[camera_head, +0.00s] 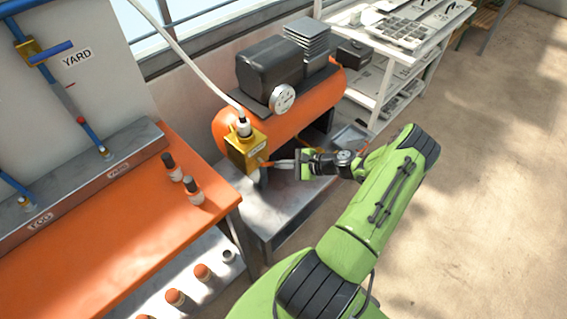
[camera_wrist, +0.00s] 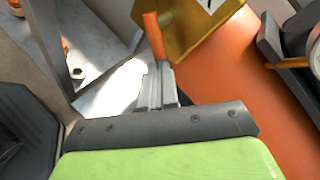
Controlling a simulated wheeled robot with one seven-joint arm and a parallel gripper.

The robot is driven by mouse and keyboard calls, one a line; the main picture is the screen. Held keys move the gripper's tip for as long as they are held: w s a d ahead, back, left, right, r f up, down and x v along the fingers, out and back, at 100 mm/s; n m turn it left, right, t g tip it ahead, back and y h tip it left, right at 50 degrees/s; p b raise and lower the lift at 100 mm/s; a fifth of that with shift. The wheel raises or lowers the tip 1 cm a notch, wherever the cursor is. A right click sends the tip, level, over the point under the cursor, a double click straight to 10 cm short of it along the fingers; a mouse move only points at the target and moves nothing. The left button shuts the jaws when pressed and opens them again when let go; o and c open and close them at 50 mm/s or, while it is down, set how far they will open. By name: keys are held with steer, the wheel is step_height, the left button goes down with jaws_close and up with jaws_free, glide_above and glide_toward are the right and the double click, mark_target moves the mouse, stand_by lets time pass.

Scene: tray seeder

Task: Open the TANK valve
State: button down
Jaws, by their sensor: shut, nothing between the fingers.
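The TANK valve is a yellow brass block (camera_head: 240,155) on the left end of the orange tank, with a white hose fitting on top. A short orange lever (camera_head: 264,163) sticks out from its right side. In the wrist view the brass body (camera_wrist: 190,38) is at the top and the orange lever (camera_wrist: 154,36) points down toward my fingertips. My gripper (camera_head: 276,164) is shut and empty, its fingertips right at the lever's free end. I cannot tell whether they touch it. The valve's label is not readable.
The orange tank (camera_head: 318,107) carries a dark motor and a round gauge (camera_head: 283,98). An orange bench (camera_head: 110,215) with small bottles is at left, below a board with a blue YARD valve (camera_head: 50,50). White shelves (camera_head: 375,80) stand behind. The floor at right is clear.

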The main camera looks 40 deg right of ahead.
steer(key=m+y+b, duration=0.1)
steer(key=a+f+m+t+y+b, duration=0.1)
steer(key=m, duration=0.1)
steer(key=f+m+y+b, duration=0.1)
steer(key=shift+a+f+t+y+b, duration=0.15)
steer(key=shift+a+t+y+b, duration=0.15)
steer(key=shift+a+t, duration=0.1)
